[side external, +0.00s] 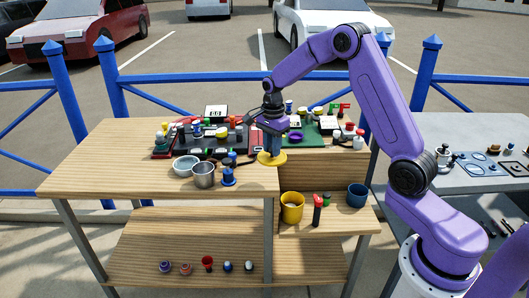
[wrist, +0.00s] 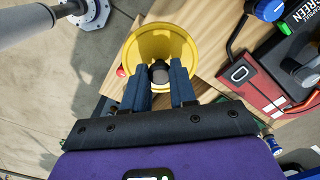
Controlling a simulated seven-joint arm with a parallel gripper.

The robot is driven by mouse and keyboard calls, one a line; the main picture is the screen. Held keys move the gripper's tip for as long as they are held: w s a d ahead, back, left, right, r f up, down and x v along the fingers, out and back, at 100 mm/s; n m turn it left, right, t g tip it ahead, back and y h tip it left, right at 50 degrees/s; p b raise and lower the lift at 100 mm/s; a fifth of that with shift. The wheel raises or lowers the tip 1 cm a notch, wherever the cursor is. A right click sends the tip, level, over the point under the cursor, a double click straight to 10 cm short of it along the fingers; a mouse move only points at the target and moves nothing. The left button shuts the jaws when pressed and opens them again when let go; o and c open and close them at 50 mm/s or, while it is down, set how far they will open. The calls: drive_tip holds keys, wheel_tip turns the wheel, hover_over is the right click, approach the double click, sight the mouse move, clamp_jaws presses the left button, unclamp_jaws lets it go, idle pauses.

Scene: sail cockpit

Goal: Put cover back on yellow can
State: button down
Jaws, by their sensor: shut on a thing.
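My gripper (side external: 271,150) points down and is shut on the yellow cover (side external: 272,159) at the front right corner of the upper tabletop. In the wrist view my gripper (wrist: 161,88) has its two fingers on either side of the cover's dark knob. The round yellow cover (wrist: 160,35) spreads out beyond the fingertips there. The yellow can (side external: 292,210) stands upright and open-topped on the lower side shelf. It is below and slightly right of the cover, clearly apart from it. I cannot make out the can in the wrist view.
A red bottle-like object (side external: 317,212) and a blue cup (side external: 357,196) stand right of the can on the side shelf (side external: 335,226). A metal cup (side external: 204,174) and a blue knobbed piece (side external: 228,177) are left of my gripper. Electronics boards crowd the tabletop behind.

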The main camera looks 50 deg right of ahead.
drive_tip(key=s+a+r, duration=0.1)
drive_tip(key=s+r, duration=0.7)
drive_tip(key=r, duration=0.1)
drive_tip(key=w+d, duration=0.4)
drive_tip(key=d, duration=0.4)
drive_tip(key=shift+d+f, duration=0.2)
drive_tip(key=shift+f, duration=13.9)
drive_tip(key=shift+f, duration=0.15)
drive_tip(key=shift+c, duration=1.8)
unclamp_jaws()
